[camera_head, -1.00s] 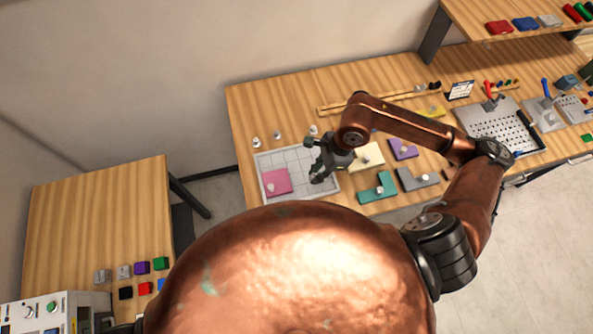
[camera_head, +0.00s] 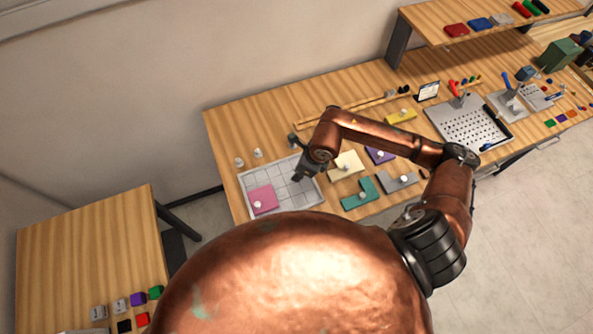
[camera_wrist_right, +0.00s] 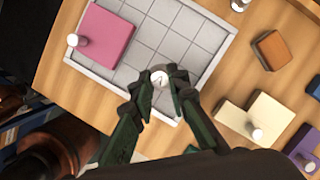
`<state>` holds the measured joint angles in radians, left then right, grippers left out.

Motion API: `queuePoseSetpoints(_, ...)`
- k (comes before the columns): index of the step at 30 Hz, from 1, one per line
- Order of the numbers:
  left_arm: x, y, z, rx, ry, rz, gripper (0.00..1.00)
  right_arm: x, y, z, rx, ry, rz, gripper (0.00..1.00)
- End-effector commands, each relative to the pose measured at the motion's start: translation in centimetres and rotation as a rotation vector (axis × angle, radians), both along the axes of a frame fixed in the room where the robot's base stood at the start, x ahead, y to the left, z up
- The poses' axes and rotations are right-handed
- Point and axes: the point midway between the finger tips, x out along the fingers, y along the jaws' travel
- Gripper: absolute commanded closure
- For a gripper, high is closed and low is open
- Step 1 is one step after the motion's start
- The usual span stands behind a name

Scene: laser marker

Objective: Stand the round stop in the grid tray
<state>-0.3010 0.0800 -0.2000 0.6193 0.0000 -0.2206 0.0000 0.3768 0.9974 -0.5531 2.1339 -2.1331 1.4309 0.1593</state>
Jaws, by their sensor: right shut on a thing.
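The grid tray (camera_head: 300,193) lies on the long table, a pale board with square cells and a raised rim; the right wrist view shows it close (camera_wrist_right: 195,30). A pink plate (camera_head: 260,197) with a white knob fills one corner. My right gripper (camera_wrist_right: 160,82) is shut on the round stop (camera_wrist_right: 160,76), a small whitish cylinder seen end-on between the fingertips. It is over the tray's cells near one edge; I cannot tell whether the stop touches the tray. In the head view my right gripper (camera_head: 303,174) hides the stop. My left gripper is not in view.
Small whitish cylinders (camera_head: 239,162) (camera_head: 258,153) stand behind the tray. Cream (camera_head: 346,165), purple (camera_head: 380,155), teal (camera_head: 358,195) and grey (camera_head: 399,182) plates with knobs lie right of it. An orange-brown block (camera_wrist_right: 272,50) lies beside the tray.

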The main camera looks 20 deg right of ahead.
Motion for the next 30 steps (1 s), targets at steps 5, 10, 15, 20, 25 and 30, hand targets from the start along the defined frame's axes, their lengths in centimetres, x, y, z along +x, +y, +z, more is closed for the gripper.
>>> queuePoseSetpoints(5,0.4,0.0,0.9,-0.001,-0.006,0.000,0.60,2.6,-1.1,-3.2,0.002,0.004,-0.004,1.00)
queuePoseSetpoints(10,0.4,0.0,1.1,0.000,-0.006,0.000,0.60,4.1,-1.6,-5.0,0.002,0.002,0.000,1.00)
queuePoseSetpoints(15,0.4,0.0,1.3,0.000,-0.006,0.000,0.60,4.8,-2.0,-6.1,0.001,0.003,-0.001,1.00)
queuePoseSetpoints(20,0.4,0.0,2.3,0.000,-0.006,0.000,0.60,4.7,-2.0,-8.2,0.002,0.004,0.000,1.00)
queuePoseSetpoints(25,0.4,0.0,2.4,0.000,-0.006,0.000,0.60,4.8,-2.0,-9.2,0.001,0.001,0.002,1.00)
queuePoseSetpoints(30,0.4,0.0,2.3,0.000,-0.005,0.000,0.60,4.8,-2.0,-9.2,0.001,0.001,0.002,1.00)
